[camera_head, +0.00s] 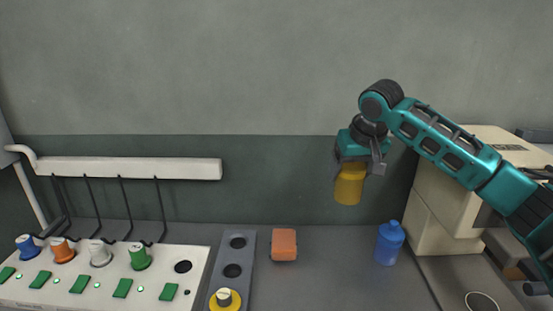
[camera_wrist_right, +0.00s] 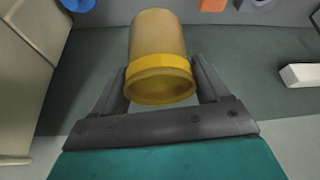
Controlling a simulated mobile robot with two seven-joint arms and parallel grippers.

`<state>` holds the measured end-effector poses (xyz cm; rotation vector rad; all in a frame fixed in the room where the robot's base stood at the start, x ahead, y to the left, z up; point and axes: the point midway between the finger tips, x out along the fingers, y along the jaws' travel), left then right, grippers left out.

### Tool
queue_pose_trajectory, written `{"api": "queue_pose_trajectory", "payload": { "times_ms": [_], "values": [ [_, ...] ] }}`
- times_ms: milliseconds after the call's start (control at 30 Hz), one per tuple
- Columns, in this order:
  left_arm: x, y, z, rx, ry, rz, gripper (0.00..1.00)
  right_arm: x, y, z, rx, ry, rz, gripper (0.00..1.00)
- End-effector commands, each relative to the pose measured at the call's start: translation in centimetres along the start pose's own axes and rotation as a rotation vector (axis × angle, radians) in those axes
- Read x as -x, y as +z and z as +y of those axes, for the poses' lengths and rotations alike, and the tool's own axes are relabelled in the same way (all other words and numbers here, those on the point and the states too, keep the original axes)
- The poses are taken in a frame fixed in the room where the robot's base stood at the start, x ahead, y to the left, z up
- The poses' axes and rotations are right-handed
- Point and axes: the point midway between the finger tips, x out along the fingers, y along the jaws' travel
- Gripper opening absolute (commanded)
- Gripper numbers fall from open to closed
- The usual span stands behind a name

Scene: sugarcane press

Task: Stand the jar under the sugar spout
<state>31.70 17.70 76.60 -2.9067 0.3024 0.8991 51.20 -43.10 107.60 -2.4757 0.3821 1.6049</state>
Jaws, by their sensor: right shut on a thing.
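A yellow jar (camera_head: 349,186) hangs in the air in front of the wall, above the counter, looking roughly upright. My right gripper (camera_head: 360,168) is above it, shut on its upper end. In the right wrist view the jar (camera_wrist_right: 160,48) sits between the two fingers of my right gripper (camera_wrist_right: 163,88), with its rimmed end toward the wrist. A beige machine (camera_head: 440,210) stands to the right of the jar, partly behind my right arm. I cannot tell which part is the sugar spout. My left gripper is not in view.
A blue bottle (camera_head: 389,243) and an orange block (camera_head: 284,244) stand on the counter (camera_head: 330,280). A grey rack (camera_head: 232,255) with holes is left of the block. A white panel (camera_head: 105,275) with coloured knobs and green buttons is at the left. A white ring (camera_head: 482,301) is at lower right.

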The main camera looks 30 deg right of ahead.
Motion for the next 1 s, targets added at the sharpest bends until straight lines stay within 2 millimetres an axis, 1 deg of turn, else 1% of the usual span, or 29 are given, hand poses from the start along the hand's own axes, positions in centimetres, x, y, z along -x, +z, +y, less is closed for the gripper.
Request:
{"api": "queue_pose_trajectory", "payload": {
  "times_ms": [67, 167, 267, 367, 400, 467, 500, 600, 700, 833, 900, 1000],
  "values": [
    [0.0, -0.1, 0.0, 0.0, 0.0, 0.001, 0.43, 0.2, -0.1, -0.1, 0.0, -0.001, 0.001, 0.35],
    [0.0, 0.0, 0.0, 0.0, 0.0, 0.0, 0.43, -0.2, 0.5, -0.9, 0.012, -0.006, 0.0, 0.35],
    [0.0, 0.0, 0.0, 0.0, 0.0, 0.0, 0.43, -1.0, 2.1, -3.3, 0.046, -0.021, -0.002, 0.35],
    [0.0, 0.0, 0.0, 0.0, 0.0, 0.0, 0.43, -2.0, 4.8, -7.0, 0.097, -0.046, -0.004, 0.35],
    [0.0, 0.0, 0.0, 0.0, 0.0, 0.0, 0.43, -2.3, 6.1, -8.7, 0.119, -0.057, -0.002, 0.35],
    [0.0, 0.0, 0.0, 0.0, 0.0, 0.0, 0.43, -2.5, 8.2, -11.1, 0.153, -0.073, -0.002, 0.35],
    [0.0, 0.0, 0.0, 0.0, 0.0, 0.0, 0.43, -2.6, 9.5, -12.6, 0.172, -0.084, -0.001, 0.35],
    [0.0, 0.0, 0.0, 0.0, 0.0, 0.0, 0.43, -2.3, 12.7, -15.8, 0.217, -0.105, 0.001, 0.35],
    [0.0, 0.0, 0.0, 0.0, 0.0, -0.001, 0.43, -1.9, 15.2, -18.1, 0.251, -0.118, 0.001, 0.35],
    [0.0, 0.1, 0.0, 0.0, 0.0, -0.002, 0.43, -1.3, 17.2, -19.7, 0.273, -0.126, 0.003, 0.35],
    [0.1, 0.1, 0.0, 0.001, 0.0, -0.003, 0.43, -1.1, 17.7, -20.1, 0.278, -0.129, 0.001, 0.35],
    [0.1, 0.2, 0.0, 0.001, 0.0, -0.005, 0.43, -1.1, 17.9, -20.3, 0.278, -0.13, 0.0, 0.35]
  ]
}}
